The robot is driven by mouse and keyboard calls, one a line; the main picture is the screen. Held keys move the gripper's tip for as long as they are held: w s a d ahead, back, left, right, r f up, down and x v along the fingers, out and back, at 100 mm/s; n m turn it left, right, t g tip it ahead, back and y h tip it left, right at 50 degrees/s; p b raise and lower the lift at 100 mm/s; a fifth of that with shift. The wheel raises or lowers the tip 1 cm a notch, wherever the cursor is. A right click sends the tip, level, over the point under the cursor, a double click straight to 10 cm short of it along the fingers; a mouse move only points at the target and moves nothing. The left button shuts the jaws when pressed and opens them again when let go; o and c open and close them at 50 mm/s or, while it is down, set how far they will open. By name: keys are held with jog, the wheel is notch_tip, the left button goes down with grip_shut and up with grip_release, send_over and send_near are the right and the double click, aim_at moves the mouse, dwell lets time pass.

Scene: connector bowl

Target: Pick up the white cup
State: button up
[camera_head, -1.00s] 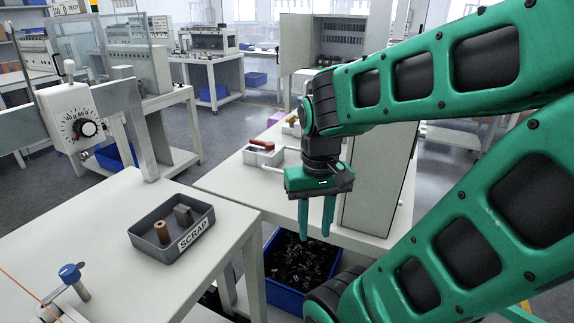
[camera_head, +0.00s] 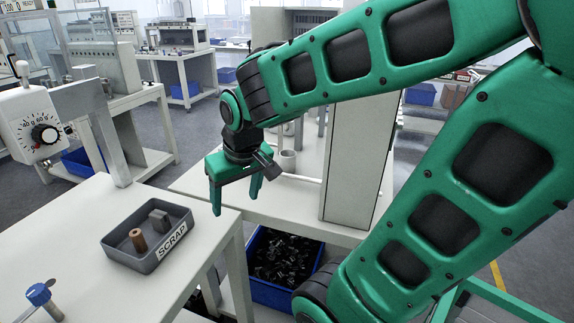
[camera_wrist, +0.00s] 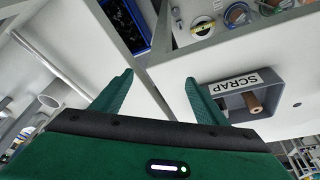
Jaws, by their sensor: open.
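A small pale cup-like cylinder (camera_head: 288,160), probably the white cup, stands on the rear bench beside the tall grey cabinet, behind and right of my gripper (camera_head: 236,205). A small white round thing (camera_wrist: 50,100) at the left of the wrist view may be the same cup, but I cannot be sure. My gripper is open and empty, fingers pointing down, near the gap between the front and rear benches. In the wrist view, my gripper (camera_wrist: 158,78) has nothing between its fingers.
A grey scrap tray (camera_head: 125,252) holds a brown cylinder (camera_head: 138,240) and a grey block (camera_head: 159,220) on the front bench. A blue bin (camera_head: 275,293) of dark parts sits below the rear bench. The tall grey cabinet (camera_head: 352,160) stands right of the gripper.

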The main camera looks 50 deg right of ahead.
jog(key=shift+t, duration=0.4)
jog(key=w, duration=0.3)
jog(key=w+r, duration=0.1)
jog(key=shift+w+d, duration=0.15)
jog(key=shift+d, duration=0.2)
jog(key=w+d+m, duration=0.2)
jog(key=w+d, duration=0.1)
jog(key=d, duration=0.2)
jog(key=m+h, duration=0.3)
jog(key=m, duration=0.2)
send_near(287, 155)
jog(key=shift+s+a+f+x, duration=0.1)
jog(key=shift+s+a+x, duration=0.05)
jog(key=shift+x, duration=1.15)
jog(key=shift+s+a+f+x, duration=0.1)
jog(key=shift+a+f+x, duration=0.05)
jog(key=shift+x, duration=1.2)
jog(key=shift+s+a+f+x, duration=0.1)
jog(key=shift+s+a+x, duration=0.05)
jog(key=shift+x, duration=1.15)
jog(key=shift+c, duration=0.3)
jog(key=c, duration=1)
